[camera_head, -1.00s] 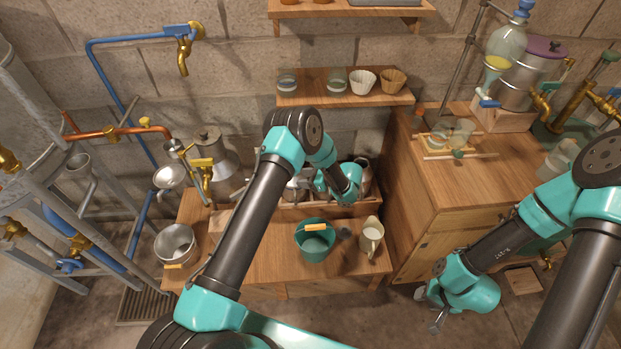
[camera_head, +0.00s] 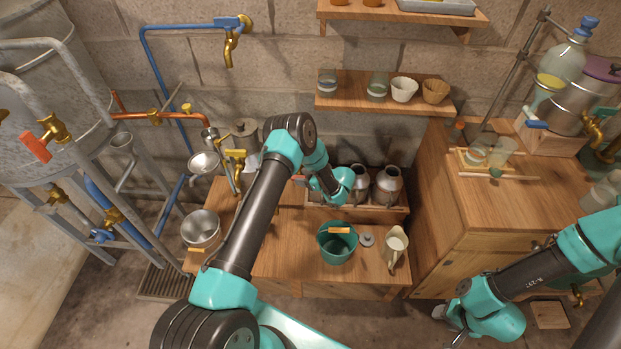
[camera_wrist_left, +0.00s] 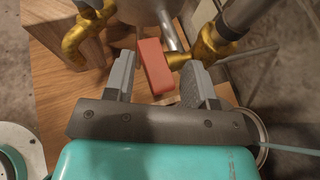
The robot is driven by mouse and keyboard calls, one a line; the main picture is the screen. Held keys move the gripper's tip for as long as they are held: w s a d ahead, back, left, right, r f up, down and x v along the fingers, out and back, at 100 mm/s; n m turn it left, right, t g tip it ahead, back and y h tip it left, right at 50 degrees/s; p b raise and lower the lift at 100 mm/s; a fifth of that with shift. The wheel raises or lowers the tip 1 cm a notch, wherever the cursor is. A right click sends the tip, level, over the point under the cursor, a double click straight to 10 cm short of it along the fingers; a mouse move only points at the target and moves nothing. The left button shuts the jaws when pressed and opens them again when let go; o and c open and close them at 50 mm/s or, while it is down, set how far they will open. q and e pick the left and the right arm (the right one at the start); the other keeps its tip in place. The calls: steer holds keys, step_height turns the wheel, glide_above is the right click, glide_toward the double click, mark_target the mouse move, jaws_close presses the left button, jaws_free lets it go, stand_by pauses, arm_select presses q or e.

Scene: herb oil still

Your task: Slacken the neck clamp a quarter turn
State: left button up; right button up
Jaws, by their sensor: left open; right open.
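In the left wrist view a red-orange bar-shaped handle (camera_wrist_left: 154,66) joins a brass fitting (camera_wrist_left: 208,50). I cannot tell for certain that this is the neck clamp. My left gripper (camera_wrist_left: 158,70) is open, its two grey fingers on either side of the handle with a visible gap at the left; contact at the right is unclear. A brass tap-like fitting (camera_head: 235,156) shows just left of that forearm. My right gripper (camera_head: 447,318) is open and empty, low at the right by the cabinet.
The low wooden table holds a teal bucket (camera_head: 337,250), a cream jug (camera_head: 395,245) and a metal bowl (camera_head: 201,228). Metal cans (camera_head: 387,184) stand behind. A pipe frame and tank (camera_head: 55,90) crowd the left. The cabinet (camera_head: 495,200) bounds the right.

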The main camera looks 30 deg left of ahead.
arm_select(q)
steer(key=shift+a+f, duration=0.1)
steer(key=shift+a, duration=0.15)
